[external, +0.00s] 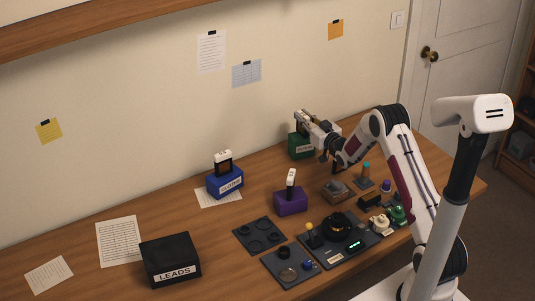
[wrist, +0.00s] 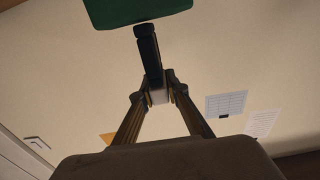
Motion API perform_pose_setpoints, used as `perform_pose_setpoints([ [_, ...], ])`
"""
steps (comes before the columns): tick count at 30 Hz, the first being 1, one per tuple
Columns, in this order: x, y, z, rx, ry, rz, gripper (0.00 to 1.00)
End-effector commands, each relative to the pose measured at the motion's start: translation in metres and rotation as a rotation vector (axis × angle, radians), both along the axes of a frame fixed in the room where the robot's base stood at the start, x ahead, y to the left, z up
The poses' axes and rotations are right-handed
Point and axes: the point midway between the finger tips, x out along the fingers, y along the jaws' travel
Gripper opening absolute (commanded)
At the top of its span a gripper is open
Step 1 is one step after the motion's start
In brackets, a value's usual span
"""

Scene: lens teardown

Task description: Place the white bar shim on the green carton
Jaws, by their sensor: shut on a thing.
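The green carton (external: 299,147) stands at the back of the table near the wall, with a partly legible label on its front. One edge of it also shows at the top of the wrist view (wrist: 138,10). My gripper (external: 301,119) is over the green carton. In the wrist view its fingers (wrist: 158,94) are closed on the white bar shim (wrist: 158,97), of which a small white part shows between the fingertips. A dark piece (wrist: 149,55) extends from there toward the carton. I cannot tell whether it touches the carton.
A blue carton (external: 225,185) and a purple carton (external: 290,204) each carry an upright dark-and-white piece. A black LEADS box (external: 170,260) stands at front left. Dark trays (external: 259,237) and small parts fill the right side. The table between the blue and green cartons is clear.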

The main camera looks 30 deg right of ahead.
Motion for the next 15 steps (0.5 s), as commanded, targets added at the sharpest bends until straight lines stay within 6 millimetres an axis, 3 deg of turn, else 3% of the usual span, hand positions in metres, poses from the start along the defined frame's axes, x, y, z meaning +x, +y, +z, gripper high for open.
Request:
perform_pose_setpoints([
  [7,0.0000,0.0000,-0.0031,0.000,0.001,0.000,0.00],
  [8,0.0000,0.0000,-0.0031,0.000,0.001,0.000,0.20],
  [9,0.0000,0.0000,-0.0030,0.000,0.001,0.000,0.30],
  [15,-0.0001,0.0000,-0.0029,0.000,0.001,0.000,0.31],
])
